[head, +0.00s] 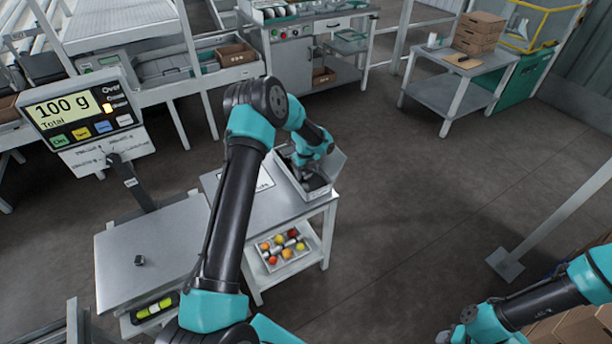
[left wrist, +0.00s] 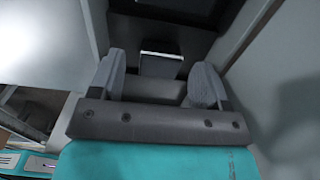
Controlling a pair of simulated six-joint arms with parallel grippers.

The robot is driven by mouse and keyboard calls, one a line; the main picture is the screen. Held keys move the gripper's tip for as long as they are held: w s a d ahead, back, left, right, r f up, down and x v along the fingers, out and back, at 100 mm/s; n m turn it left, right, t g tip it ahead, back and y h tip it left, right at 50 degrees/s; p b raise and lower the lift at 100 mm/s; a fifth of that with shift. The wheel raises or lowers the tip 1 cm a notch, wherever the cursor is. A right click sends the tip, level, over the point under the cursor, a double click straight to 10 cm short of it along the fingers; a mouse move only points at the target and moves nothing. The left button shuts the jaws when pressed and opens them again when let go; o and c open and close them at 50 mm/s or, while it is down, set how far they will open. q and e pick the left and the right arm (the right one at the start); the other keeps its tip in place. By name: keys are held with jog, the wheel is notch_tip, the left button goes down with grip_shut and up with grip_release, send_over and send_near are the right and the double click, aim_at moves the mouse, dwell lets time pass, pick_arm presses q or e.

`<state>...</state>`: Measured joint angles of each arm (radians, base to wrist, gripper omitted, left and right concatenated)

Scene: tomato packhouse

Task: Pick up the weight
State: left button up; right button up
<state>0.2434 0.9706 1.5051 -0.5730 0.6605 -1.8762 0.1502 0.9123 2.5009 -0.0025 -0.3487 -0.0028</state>
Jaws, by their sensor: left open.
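A small dark weight (head: 139,260) stands on the bare metal plate of the scale (head: 180,235), whose display reads 100 g. My left gripper (head: 312,170) reaches down into an open grey case (head: 338,163) on the small table. In the left wrist view, its two fingers (left wrist: 158,78) are apart. A metallic block (left wrist: 161,65), perhaps a weight, shows beyond and between them in the dark inside of the case; I cannot tell contact. My arm hides part of the case in the head view. My right gripper (head: 462,334) is at the bottom edge, its fingers unclear.
The case walls rise close on both sides of my left gripper. A tray of several tomatoes (head: 283,249) sits on the shelf below. The scale display (head: 80,108) stands at left. A side table with cardboard boxes (head: 478,35) is at the back right. The floor between is clear.

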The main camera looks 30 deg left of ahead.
pick_arm(q)
jog(key=shift+f, duration=0.75)
jog(key=shift+c, duration=0.3)
jog(key=c, duration=1.1)
